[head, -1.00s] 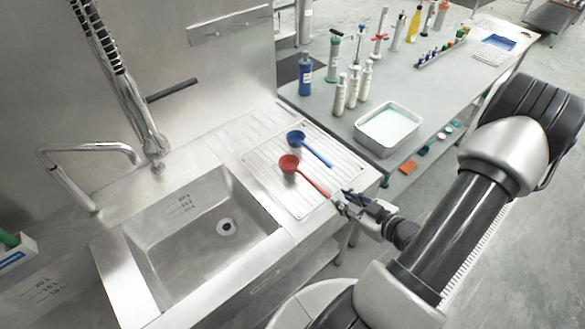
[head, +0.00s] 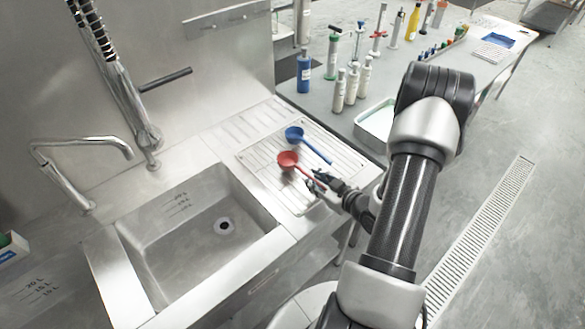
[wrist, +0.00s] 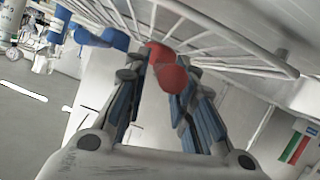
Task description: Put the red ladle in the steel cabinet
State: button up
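Contact with the handle cannot be made out. I cannot identify a steel cabinet in either view.
A blue ladle (head: 294,134) lies just behind the red one on a wire rack (head: 250,158). The sink (head: 190,235) is to the left. A white tray (head: 372,128), a blue bottle (head: 304,75) and several white bottles (head: 351,88) stand on the table behind.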

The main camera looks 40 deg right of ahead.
jog(key=x, duration=0.4)
jog(key=shift+r+b, duration=0.1)
jog(key=shift+b, duration=0.25)
jog(key=shift+c, duration=0.5)
grip_shut()
